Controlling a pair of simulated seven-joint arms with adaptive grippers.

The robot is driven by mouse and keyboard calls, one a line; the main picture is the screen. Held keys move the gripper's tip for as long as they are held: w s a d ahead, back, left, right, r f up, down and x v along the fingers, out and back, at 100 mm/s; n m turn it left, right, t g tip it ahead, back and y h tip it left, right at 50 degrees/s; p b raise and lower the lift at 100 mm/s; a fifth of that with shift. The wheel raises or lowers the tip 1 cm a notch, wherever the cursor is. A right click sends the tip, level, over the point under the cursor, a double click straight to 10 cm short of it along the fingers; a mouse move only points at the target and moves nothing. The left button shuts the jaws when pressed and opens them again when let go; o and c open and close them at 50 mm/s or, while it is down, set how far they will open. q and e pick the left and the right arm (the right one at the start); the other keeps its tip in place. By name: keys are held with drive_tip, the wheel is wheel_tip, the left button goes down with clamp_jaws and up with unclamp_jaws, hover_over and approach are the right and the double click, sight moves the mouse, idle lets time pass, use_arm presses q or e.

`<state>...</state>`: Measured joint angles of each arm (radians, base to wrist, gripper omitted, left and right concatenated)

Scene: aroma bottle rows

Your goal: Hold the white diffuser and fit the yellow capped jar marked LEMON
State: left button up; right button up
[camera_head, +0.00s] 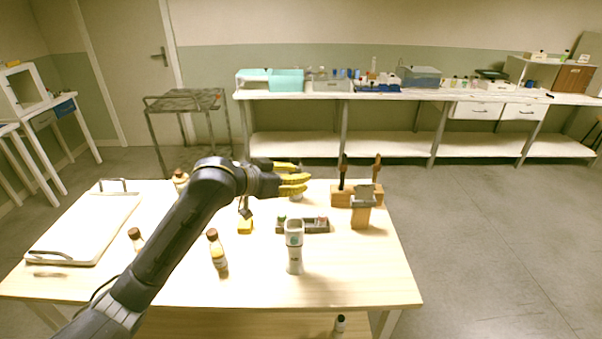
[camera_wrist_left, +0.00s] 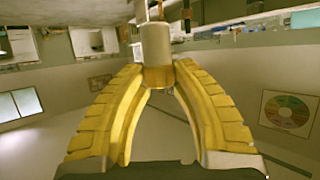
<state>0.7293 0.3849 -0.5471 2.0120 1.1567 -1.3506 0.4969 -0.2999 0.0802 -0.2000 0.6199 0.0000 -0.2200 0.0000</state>
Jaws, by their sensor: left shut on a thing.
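My left gripper (camera_head: 294,180) is shut on a small jar above the back middle of the table. The white diffuser (camera_head: 294,250) stands upright on the table, nearer the front, apart from the gripper and jar. My right gripper is not in view.
A dark rack (camera_head: 316,227) with several small jars sits behind the diffuser. A yellow item (camera_head: 245,225) lies left of it. Brown-capped bottles (camera_head: 218,254) stand further left, near a white tray (camera_head: 85,230). A wooden tool block (camera_head: 343,198) and stand (camera_head: 361,216) are right. The front right tabletop is clear.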

use_arm(q)
drive_tip(key=shift+n+t+y, duration=0.3)
drive_tip(key=shift+n+t, duration=0.1)
drive_tip(key=shift+n, duration=0.1)
drive_tip(key=shift+s+a+f, duration=0.1)
drive_tip(key=shift+s+f, duration=0.25)
drive_tip(key=shift+s, duration=0.4)
drive_tip(key=shift+s+a+f, duration=0.1)
drive_tip(key=shift+s+f, duration=0.25)
drive_tip(key=shift+s, duration=0.35)
drive_tip(key=shift+s+a+f, duration=0.1)
drive_tip(key=shift+s+f, duration=0.25)
drive_tip(key=shift+s, duration=0.4)
